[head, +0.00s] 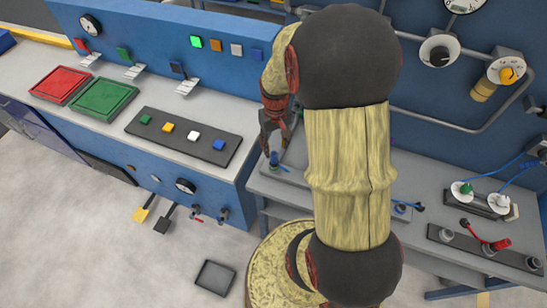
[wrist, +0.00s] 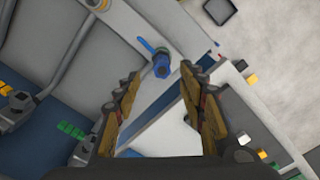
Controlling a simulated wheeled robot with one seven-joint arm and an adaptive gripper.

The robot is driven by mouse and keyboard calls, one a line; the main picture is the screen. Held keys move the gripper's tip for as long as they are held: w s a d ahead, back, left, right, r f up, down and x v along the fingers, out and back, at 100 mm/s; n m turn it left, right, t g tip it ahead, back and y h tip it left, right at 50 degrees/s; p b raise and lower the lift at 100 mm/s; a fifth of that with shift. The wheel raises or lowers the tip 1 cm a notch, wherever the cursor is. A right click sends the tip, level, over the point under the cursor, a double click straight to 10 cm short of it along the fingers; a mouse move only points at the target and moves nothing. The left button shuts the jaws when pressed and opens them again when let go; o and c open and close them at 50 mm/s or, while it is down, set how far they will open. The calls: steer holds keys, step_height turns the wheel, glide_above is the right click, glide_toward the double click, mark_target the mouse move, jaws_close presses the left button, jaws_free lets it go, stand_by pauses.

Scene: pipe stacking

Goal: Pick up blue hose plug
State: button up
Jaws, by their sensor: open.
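The blue hose plug (head: 274,161) stands on the grey bench near its left end, just below my gripper in the head view. In the wrist view the blue hose plug (wrist: 161,66) shows as a round blue piece with a thin blue arm to its upper left. My gripper (head: 276,146) points down over it, open and empty. In the wrist view its two fingers stand on either side of the plug, with visible space between. I cannot tell the exact height gap.
A blue console (head: 165,155) with a button strip (head: 180,137), a red tray (head: 61,84) and a green tray (head: 103,97) stands at left. My arm hides the bench's middle. Fittings with blue hose (head: 485,200) and a red plug (head: 500,243) are at right.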

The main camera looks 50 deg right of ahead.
mark_target(274, 154)
step_height(274, 154, down, 6)
steer(key=shift+w+a+f+b, duration=0.15)
steer(key=shift+f+b, duration=0.1)
steer(key=shift+b, duration=0.55)
steer(key=shift+c, duration=0.9)
jaws_close()
steer(key=shift+r, duration=0.1)
